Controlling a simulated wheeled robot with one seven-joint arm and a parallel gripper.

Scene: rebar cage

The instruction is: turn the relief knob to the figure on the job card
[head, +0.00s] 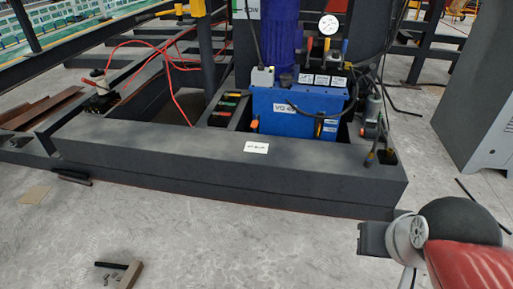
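A small white card (256,147) lies on the dark beam in front of the hydraulic unit; its print is too small to read, and I cannot tell whether it is the job card. The blue hydraulic unit (280,108) carries a round white pressure gauge (328,25) and several upright coloured handles. White labels (322,80) sit below the handles, unreadable from here. I cannot pick out the relief knob for certain. What looks like my gripper (372,239) is a dark block at the lower right, clear of the unit. Its fingers cannot be made out.
A long dark steel beam (180,160) runs between the open floor and the unit. Red hoses (173,80) hang at the left. A grey cabinet (480,100) stands at the right. A wooden block (130,274) and small bits lie on the front floor, which is otherwise mostly clear.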

